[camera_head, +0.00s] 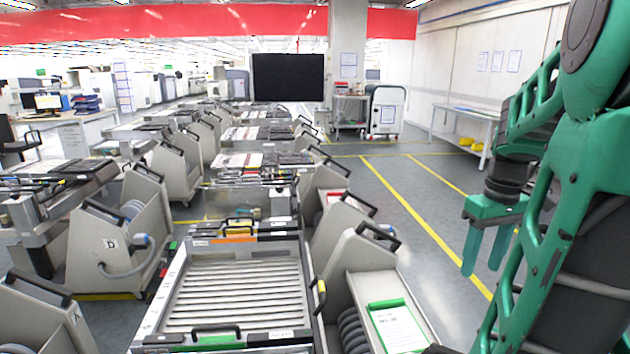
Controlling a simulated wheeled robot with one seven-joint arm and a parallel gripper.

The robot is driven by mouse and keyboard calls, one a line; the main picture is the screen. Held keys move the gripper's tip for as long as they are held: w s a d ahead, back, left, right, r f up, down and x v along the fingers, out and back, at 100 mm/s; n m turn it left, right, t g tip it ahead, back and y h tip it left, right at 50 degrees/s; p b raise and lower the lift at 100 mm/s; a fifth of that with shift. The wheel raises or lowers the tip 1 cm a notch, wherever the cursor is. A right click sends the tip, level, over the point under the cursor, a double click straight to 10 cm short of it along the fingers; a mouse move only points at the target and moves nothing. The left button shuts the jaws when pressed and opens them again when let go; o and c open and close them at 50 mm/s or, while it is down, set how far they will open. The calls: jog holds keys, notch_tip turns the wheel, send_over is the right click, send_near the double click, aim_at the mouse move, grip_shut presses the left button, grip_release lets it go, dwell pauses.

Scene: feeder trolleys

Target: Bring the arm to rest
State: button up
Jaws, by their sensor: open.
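My green and black arm fills the right side of the head view, folded near the camera. My gripper (485,252) hangs from it at the right, pointing down. Its two green fingers are apart, with nothing seen between them. The gripper hangs in front of the grey floor, to the right of the trolleys, and touches nothing that I can see.
A feeder trolley (239,291) with a ribbed bed stands just ahead. Beside it is a trolley with a green-topped clipboard (397,326). More trolleys line the left and back. The floor aisle (410,190) with yellow lines is clear. A table (465,128) stands along the right wall.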

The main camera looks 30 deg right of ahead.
jog(key=s+a+f+m, duration=0.2)
jog(key=a, duration=0.6)
jog(key=s+a+f+m, duration=0.1)
jog(key=a+f, duration=0.2)
jog(key=a, duration=0.5)
jog(key=shift+s+a+f+m, duration=0.15)
jog(key=shift+s+a+m, duration=0.15)
jog(key=shift+s+m, duration=0.1)
